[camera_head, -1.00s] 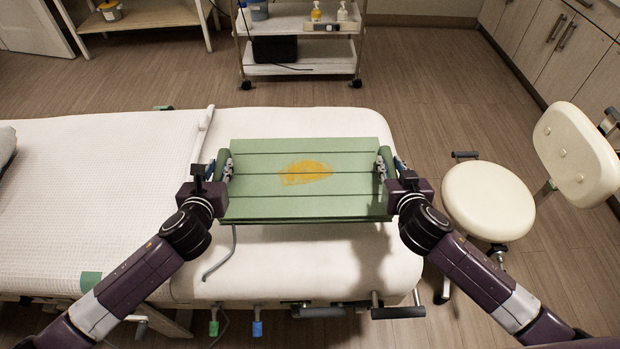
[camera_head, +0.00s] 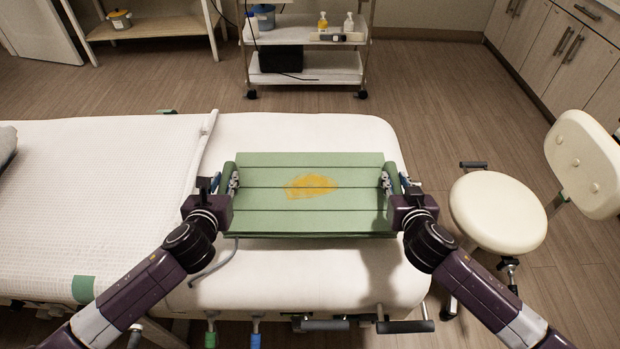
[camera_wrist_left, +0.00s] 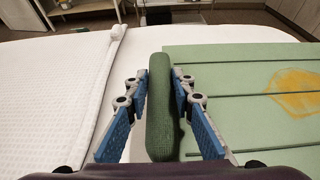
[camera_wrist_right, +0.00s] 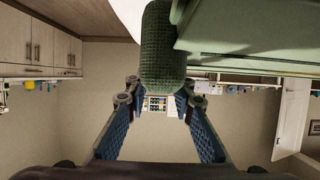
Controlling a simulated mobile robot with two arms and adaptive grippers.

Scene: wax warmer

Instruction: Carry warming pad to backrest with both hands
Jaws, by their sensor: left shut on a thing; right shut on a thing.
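The green warming pad (camera_head: 270,219) is a flat panel with seams and a yellow stain, held level between my two grippers over the white bed (camera_head: 330,285). A grey cord hangs from its left side. My left gripper (camera_head: 230,181) is shut on the dark green padded handle (camera_wrist_left: 161,110) at the pad's left edge. My right gripper (camera_head: 388,183) is shut on the matching handle (camera_wrist_right: 162,50) at the right edge. The gap between pad and bed cannot be judged exactly. The backrest is not clearly distinguishable; a white textured cover (camera_head: 90,200) lies on the bed's left part.
A cream stool (camera_head: 497,212) with a backrest cushion (camera_head: 583,160) stands right of the bed. A white trolley (camera_head: 305,75) with bottles stands behind it. A wooden shelf (camera_head: 145,25) is at the back left. Cabinets (camera_head: 565,50) line the right wall.

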